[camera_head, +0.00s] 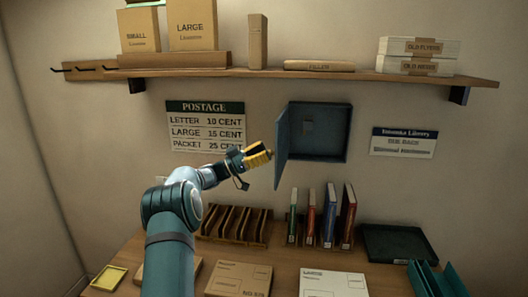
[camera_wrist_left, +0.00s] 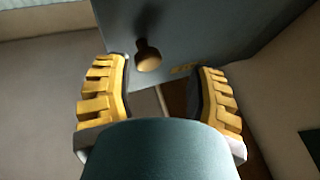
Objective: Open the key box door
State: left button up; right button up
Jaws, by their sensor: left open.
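The blue-grey key box (camera_head: 345,157) hangs on the wall at the middle right in the head view. Its door (camera_head: 282,150) is hinged on the left and stands swung outward, so the box's interior shows. In the left wrist view the door's face (camera_wrist_left: 215,35) fills the upper part, with a round brass knob (camera_wrist_left: 148,56) and yellow lettering, partly hidden. My left gripper (camera_head: 259,155), with yellow ridged fingers, is just left of the door. In the wrist view its fingers (camera_wrist_left: 162,70) are apart and empty, with the knob between and beyond their tips. My right gripper is not in view.
A wall shelf (camera_head: 340,76) with boxes runs above the key box. Below, the desk holds a wooden sorter (camera_head: 235,224), upright books (camera_head: 329,214), parcels (camera_head: 333,282) and a dark tray (camera_head: 397,243). The wall beside the box carries a postage sign (camera_head: 206,127).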

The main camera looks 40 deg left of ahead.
pick_arm(q)
jog(key=v, duration=1.1)
jog(key=shift+s, duration=0.2)
jog(key=shift+a, duration=0.1)
